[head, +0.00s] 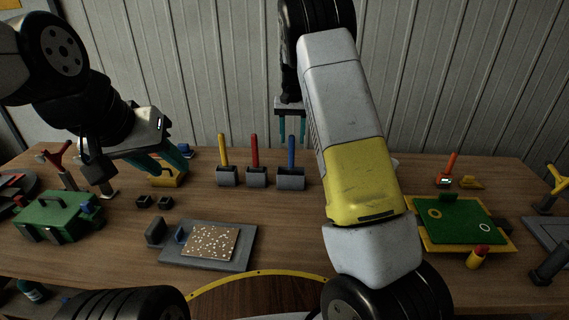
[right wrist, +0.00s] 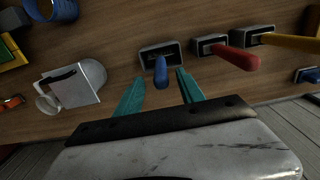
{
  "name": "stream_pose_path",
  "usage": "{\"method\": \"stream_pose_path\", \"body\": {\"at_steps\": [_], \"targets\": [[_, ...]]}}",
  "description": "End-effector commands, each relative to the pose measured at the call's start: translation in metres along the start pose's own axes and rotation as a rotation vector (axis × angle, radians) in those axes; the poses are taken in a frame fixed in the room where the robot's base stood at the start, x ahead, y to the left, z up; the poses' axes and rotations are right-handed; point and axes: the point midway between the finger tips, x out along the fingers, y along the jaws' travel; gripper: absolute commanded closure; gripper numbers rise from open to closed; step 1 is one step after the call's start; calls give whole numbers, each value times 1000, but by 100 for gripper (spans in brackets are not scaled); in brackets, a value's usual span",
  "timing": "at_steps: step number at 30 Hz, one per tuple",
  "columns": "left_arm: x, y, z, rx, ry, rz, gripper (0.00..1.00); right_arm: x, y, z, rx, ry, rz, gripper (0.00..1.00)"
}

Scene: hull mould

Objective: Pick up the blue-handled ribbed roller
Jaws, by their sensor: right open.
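The blue-handled roller (head: 291,152) stands upright in a grey block holder (head: 290,181), rightmost of a row of three. Its ribbed part is hidden in the holder. In the right wrist view the blue handle (right wrist: 161,72) points toward the camera. My right gripper (right wrist: 160,78) is open, with one teal finger on each side of the handle in that view and visible gaps. In the head view my right gripper (head: 291,138) hangs above the holder, fingers pointing down. My left gripper (head: 176,166) has its teal fingers apart at the left, above a yellow object.
A yellow-handled tool (head: 223,150) and a red-handled tool (head: 254,150) stand close by in grey holders. A speckled board (head: 210,243) lies on a grey tray in front. A green case (head: 45,215) is at left, a green mat (head: 465,218) at right. My right arm hides the table's middle right.

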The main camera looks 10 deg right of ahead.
Motion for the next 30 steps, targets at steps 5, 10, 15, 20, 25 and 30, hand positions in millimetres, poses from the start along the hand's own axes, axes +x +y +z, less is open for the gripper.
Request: {"method": "stream_pose_path", "body": {"at_steps": [5, 10, 15, 20, 25, 30], "targets": [[0, 0, 0, 0, 0, 0, 64, 24, -2, 2, -1, -4, 1, 55], [0, 0, 0, 0, 0, 0, 64, 48, -2, 1, 1, -2, 0, 55], [0, 0, 0, 0, 0, 0, 64, 56, -2, 1, -1, -1, 0, 55], [0, 0, 0, 0, 0, 0, 64, 56, -2, 1, -1, 0, 0, 55], [0, 0, 0, 0, 0, 0, 64, 56, -2, 1, -1, 0, -1, 88], [0, 0, 0, 0, 0, 0, 64, 56, -2, 1, -1, 0, -1, 100]]}}
